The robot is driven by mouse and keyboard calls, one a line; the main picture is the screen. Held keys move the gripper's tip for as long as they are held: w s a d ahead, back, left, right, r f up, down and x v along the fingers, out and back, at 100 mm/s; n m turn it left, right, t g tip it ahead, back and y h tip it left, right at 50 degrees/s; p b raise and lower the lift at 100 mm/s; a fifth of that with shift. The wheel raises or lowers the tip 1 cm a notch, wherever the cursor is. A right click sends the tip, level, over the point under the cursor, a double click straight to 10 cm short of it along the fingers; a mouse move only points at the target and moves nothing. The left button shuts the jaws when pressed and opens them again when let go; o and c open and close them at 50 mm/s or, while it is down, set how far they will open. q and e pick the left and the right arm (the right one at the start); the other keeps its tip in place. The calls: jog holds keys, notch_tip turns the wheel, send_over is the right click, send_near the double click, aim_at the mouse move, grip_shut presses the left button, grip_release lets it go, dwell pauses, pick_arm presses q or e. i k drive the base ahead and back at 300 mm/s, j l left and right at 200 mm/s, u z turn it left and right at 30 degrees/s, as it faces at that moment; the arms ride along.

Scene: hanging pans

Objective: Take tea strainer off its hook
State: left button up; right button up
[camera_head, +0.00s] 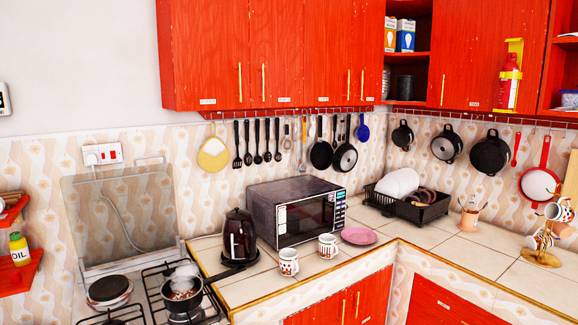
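I cannot tell for sure which hanging utensil is the tea strainer. A round yellow-rimmed, pale utensil (213,152) hangs at the left end of the back rail and looks like a strainer. Small, thin utensils (287,134) hang mid-rail, too small to make out. The hooks themselves are hard to see. Neither of my grippers is in view.
Black spatulas and ladles (257,142), pans (345,157) and a blue utensil (362,130) share the back rail. Below stand a microwave (300,212), kettle (239,238), mugs (288,261) and dish rack (420,212). Red cupboards (275,50) hang above. The right counter (470,260) has free room.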

aim_at(286, 135)
jog(key=i+l+z, duration=0.1)
jog(key=i+l, duration=0.2)
jog(key=i+l+z, duration=0.1)
jog(key=i+l, duration=0.2)
jog(key=i, duration=0.25)
jog(key=i+l+z, duration=0.1)
jog(key=i+l, duration=0.15)
jog(key=i, duration=0.2)
